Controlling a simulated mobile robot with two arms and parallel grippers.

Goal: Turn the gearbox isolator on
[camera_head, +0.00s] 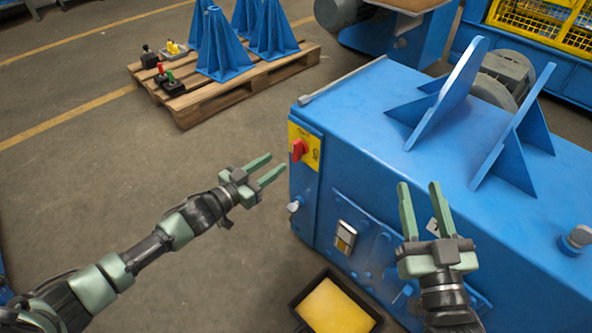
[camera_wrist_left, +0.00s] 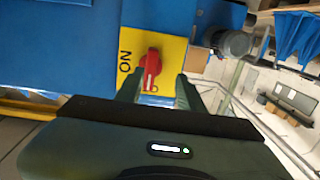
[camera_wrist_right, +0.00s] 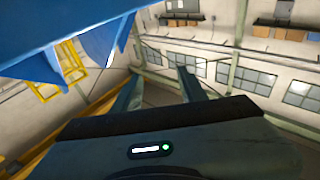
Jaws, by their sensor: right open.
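The gearbox isolator is a red rotary handle (camera_head: 298,150) on a yellow plate (camera_head: 313,147) at the near left corner of the blue gearbox housing (camera_head: 380,120). In the left wrist view the red handle (camera_wrist_left: 150,68) lies ahead of my fingers, on the yellow plate (camera_wrist_left: 172,50) with "ON" lettering. My left gripper (camera_head: 268,167) is open and empty, its fingers pointing at the handle, apart from it in the head view. My right gripper (camera_head: 420,209) is open and empty above the housing's near side. In the right wrist view its fingers (camera_wrist_right: 160,90) have nothing between them.
A wooden pallet (camera_head: 190,112) with blue stands (camera_head: 222,50) and small lever switches (camera_head: 172,82) lies at the back left. Blue upright brackets (camera_head: 450,90) rise from the housing top. A black tray with yellow contents (camera_head: 336,308) sits on the floor. The floor at left is clear.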

